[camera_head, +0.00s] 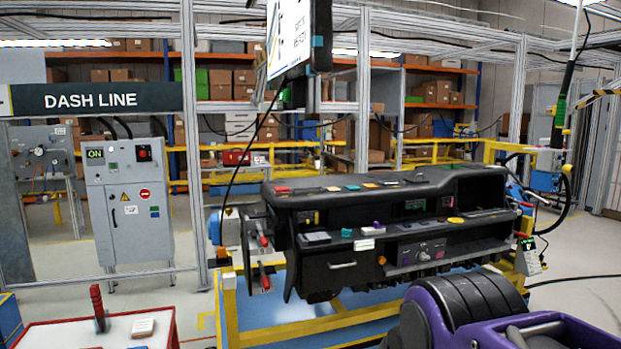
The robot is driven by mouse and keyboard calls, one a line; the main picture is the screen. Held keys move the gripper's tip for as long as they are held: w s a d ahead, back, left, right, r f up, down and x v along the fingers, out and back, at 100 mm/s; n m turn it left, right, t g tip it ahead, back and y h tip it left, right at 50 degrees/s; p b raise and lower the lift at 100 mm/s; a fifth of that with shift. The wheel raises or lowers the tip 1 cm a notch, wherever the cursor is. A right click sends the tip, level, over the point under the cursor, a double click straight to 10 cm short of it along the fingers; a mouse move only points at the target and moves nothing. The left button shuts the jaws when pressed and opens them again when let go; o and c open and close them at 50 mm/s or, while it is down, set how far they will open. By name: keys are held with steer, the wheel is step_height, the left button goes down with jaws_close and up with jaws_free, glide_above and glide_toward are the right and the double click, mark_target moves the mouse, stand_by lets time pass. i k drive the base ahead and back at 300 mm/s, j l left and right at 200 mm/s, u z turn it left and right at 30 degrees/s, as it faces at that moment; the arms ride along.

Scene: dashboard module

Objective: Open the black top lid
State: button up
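The black dashboard module (470,187) is held up in the middle of the camera_head view on a yellow stand. Its long black top runs from left to right, with small coloured items along its front edge. I cannot make out a separate lid edge on this top, and no raised panel shows. A silver handle (343,265) sits on the lower left front panel, which looks closed. My purple and black arm is at the bottom right, in front of the module's lower right side. My gripper is not visible.
A yellow frame (233,315) carries the module over a blue base. A red-edged white table (70,335) with a red-handled tool is at the bottom left. A grey control cabinet (130,215) stands behind. A screen (290,38) hangs above the module. Floor is clear at right.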

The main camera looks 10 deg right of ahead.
mark_target(413, 180)
steer(key=j+z, duration=0.15)
steer(key=z, duration=0.7)
steer(key=i+l+u, duration=0.4)
steer(key=i+l, duration=0.25)
steer(key=i, duration=0.5)
steer(key=i+l+u, duration=0.4)
steer(key=i+l, duration=0.65)
